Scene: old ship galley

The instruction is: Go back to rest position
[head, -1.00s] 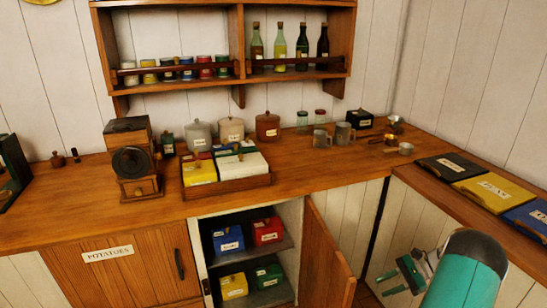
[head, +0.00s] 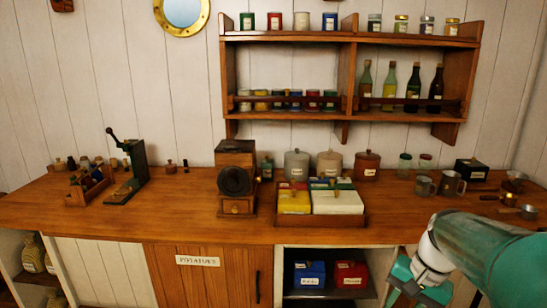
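My arm reaches in from the right edge, and my gripper (head: 412,292) hangs at its end near the bottom of the picture, below the counter edge. The gripper points down and away, and its fingertips run low in the frame, so I cannot tell whether it is open or shut. I see no object clearly held in it. It is to the right of the open cupboard (head: 280,262), which holds a blue box (head: 309,274) and a red box (head: 350,274). My arm covers part of the cupboard's right side.
The wooden counter (head: 180,222) runs across the picture. On it stand a coffee grinder (head: 236,180), a tray (head: 330,221) of colored boxes, canisters (head: 329,164), mugs (head: 450,186) and a small crate (head: 104,187). A shelf (head: 290,116) with jars and bottles hangs above.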

